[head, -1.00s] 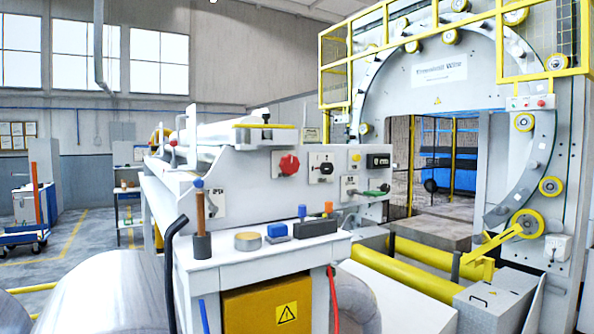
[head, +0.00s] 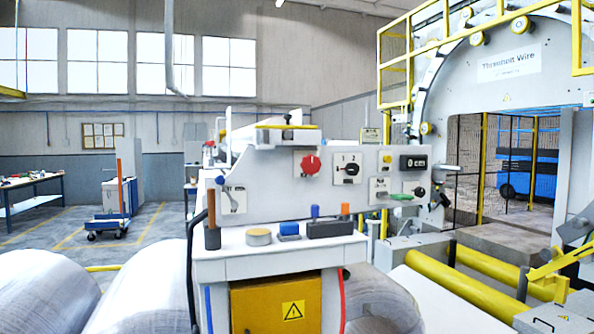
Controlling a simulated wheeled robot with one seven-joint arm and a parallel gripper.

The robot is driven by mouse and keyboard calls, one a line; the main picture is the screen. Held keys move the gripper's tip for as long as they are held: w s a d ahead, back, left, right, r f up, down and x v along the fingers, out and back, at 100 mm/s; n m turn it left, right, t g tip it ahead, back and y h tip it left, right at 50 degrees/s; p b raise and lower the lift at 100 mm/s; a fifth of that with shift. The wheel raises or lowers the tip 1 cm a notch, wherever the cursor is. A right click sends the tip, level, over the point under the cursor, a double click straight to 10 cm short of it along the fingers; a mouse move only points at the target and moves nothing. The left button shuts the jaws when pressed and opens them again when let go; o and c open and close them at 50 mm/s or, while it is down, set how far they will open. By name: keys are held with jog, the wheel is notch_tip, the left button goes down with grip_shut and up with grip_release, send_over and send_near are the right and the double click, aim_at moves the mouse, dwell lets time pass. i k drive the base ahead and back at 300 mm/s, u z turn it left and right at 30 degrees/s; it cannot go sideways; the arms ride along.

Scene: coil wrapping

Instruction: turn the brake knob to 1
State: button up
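A black rotary knob (head: 351,169) sits on a white plate with the marks 1 and 2, on the grey upright control panel (head: 270,204) in the head view. It looks like the brake knob, but I cannot read a name on it. Its pointer direction is too small to tell. A red star-shaped knob (head: 310,164) sits just left of it. My gripper is not in view, and nothing covers the knob.
A white bench with a wooden-handled tool (head: 212,222), a tape roll (head: 259,237), and blue and black blocks stands below the panel. A green-handled lever (head: 402,197) is to the right. Large wrapped coils (head: 45,290) fill the lower left. Yellow rollers (head: 465,284) lie right.

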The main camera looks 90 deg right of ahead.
aim_at(351, 169)
jog(key=u, duration=0.05)
jog(key=k, duration=1.4)
jog(key=z, duration=1.2)
